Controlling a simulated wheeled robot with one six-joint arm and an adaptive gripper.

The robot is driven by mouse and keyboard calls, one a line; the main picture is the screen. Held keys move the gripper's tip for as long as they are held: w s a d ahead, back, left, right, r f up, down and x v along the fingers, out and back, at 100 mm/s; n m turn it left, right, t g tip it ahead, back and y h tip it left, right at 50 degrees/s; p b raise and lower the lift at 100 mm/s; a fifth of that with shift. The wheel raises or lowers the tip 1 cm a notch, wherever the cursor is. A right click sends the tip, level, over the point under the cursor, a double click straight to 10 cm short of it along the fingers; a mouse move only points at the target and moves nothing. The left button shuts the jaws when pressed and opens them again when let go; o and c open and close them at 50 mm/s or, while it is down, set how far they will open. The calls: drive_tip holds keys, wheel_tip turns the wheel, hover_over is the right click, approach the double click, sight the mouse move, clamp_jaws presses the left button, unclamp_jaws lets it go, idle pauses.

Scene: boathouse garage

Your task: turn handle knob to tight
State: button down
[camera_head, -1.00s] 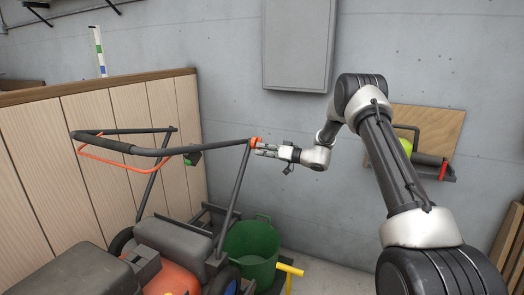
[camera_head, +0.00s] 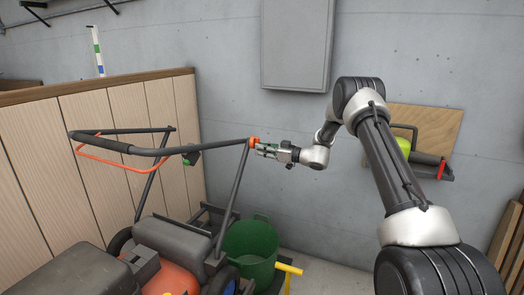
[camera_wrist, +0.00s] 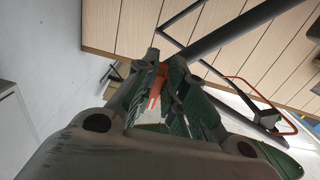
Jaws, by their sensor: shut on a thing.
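The orange handle knob (camera_head: 254,143) sits at the bend of the lawn mower's dark handle (camera_head: 190,151), at its right end. My gripper (camera_head: 262,146) reaches it from the right and is shut on it. In the wrist view my gripper's two green-padded fingers (camera_wrist: 172,88) close around the orange knob (camera_wrist: 158,82), with part of the knob showing between them. The fingers hide much of the knob, and I cannot see any tight mark or its turned position.
The mower's orange body (camera_head: 170,278) stands below the handle. A green bucket (camera_head: 251,250) is beside it, with a yellow bar (camera_head: 289,268) close by. A wooden partition (camera_head: 110,155) stands behind at left. A grey wall cabinet (camera_head: 298,45) hangs above my gripper.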

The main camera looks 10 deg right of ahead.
drive_tip(key=shift+s+f, duration=0.1)
drive_tip(key=shift+f, duration=0.05)
drive_tip(key=c, duration=1.5)
unclamp_jaws()
drive_tip(key=shift+d, duration=0.1)
drive_tip(key=v, duration=1.2)
